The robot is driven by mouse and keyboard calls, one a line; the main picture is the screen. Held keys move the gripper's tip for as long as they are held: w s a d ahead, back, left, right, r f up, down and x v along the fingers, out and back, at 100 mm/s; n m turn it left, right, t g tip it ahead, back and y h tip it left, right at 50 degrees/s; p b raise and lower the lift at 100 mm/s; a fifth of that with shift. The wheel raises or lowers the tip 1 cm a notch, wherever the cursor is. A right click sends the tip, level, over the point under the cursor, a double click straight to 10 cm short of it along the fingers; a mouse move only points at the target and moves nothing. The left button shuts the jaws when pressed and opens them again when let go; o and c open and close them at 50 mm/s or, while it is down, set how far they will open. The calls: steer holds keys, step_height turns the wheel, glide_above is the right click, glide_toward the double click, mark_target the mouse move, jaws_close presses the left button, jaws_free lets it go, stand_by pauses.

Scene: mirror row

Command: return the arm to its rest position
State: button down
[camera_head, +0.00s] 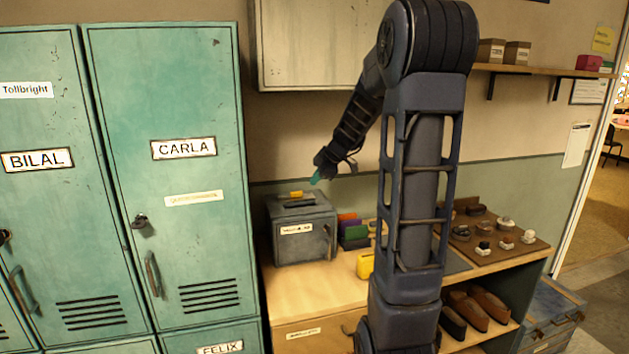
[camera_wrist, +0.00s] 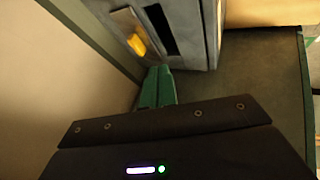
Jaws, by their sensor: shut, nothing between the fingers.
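My arm rises in front of the bench in the head view and bends over to the left. My gripper (camera_head: 316,178) hangs at its end, above and just right of the grey metal box on the bench. Its green fingertips also show in the wrist view (camera_wrist: 157,87), close together with nothing between them. The grey box (camera_head: 303,238) has a dark slot and a yellow item (camera_head: 296,194) on its top. In the wrist view the box (camera_wrist: 197,15) and the yellow item (camera_wrist: 137,45) lie just beyond the fingers.
Green lockers (camera_head: 170,110) stand at the left. A wall cabinet (camera_head: 315,45) hangs above the bench (camera_head: 310,290). Coloured holders (camera_head: 352,232) and a yellow block (camera_head: 365,266) sit right of the box. A brown board (camera_head: 515,255) with small items lies farther right. A shelf (camera_head: 540,70) holds boxes.

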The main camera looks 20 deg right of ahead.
steer(key=s+r+m+h, duration=0.1)
steer(key=s+m, duration=0.7)
steer(key=s, duration=0.8)
steer(key=s+m+g+h, duration=0.1)
steer(key=s+m+h, duration=0.2)
steer(key=s+m, duration=0.5)
steer(key=s, duration=0.8)
steer(key=shift+s+a+r+m+h, duration=0.25)
steer(key=shift+s+r+m+h, duration=0.05)
steer(key=shift+s+r+m, duration=0.1)
